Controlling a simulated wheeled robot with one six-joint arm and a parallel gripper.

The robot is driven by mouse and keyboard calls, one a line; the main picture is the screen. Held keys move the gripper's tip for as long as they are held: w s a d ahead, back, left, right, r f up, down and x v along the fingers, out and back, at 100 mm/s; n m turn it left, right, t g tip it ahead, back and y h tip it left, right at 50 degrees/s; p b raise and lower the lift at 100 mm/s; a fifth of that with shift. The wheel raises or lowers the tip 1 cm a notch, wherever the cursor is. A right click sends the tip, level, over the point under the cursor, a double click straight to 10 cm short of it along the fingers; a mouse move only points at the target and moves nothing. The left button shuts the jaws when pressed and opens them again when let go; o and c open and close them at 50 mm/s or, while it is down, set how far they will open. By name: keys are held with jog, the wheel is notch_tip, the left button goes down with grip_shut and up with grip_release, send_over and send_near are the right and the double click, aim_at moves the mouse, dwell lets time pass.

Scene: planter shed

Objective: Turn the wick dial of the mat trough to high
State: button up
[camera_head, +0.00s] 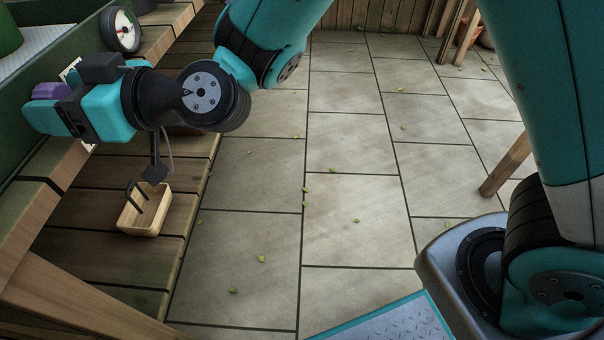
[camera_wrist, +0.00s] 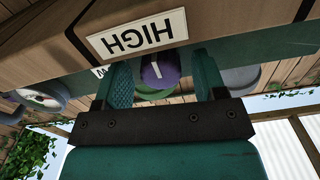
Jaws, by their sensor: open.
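The mat trough (camera_wrist: 235,56) is dark green; its wall also shows at the left of the head view (camera_head: 25,82). Its purple wick dial (camera_wrist: 168,72) has a white pointer line running roughly up and down in the wrist view. A white HIGH plate (camera_wrist: 137,36), upside down there, lies just above the dial. A second plate is mostly hidden behind the left finger; one letter shows. My gripper (camera_wrist: 163,72) is open, its teal fingers on either side of the dial with gaps visible. In the head view my gripper (camera_head: 40,108) partly hides the purple dial (camera_head: 47,90).
A round white-faced gauge (camera_head: 122,30) stands beyond my gripper in the head view. A small wooden basket (camera_head: 142,218) with a dark handle sits on the slatted lower shelf (camera_head: 75,245) below my wrist.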

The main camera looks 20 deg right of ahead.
jog(key=b+v, duration=1.2)
jog(key=v, duration=0.6)
jog(key=s+d+f+m+g+h+p, duration=0.2)
jog(key=s+d+f+g+h, duration=0.4)
jog(key=f, duration=0.5)
jog(key=shift+d+m+h, duration=0.4)
jog(key=shift+d+h, duration=0.7)
jog(key=shift+h, duration=0.8)
jog(key=s+d+r+m+g+h+p, duration=0.1)
jog(key=s+d+r+m+h+p, duration=0.15)
jog(key=d+p, duration=0.2)
notch_tip(320, 180, up, 35)
jog(key=p, duration=3.4)
jog(key=shift+w+p, duration=0.2)
jog(key=shift+p, duration=0.2)
